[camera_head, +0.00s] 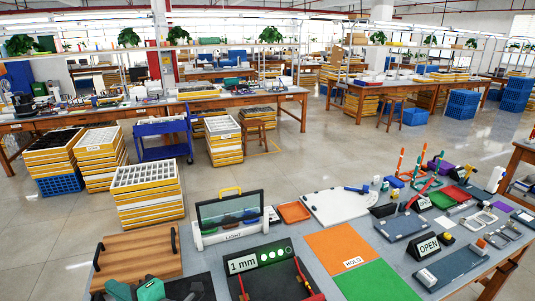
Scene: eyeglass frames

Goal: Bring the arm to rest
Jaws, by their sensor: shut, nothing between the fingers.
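The bench top (285,238) in front of me fills the lower middle and right of the picture. What lies below the bottom edge of the picture is hidden.
On the bench are a wooden tray (137,258) with dark handles, a light stand (232,216) holding eyewear, a "1 mm" gauge board (262,258), an orange-and-green HOLD mat (338,246), a white board (338,206) and OPEN signs (427,246). Yellow tray stacks (148,196) stand on the floor behind.

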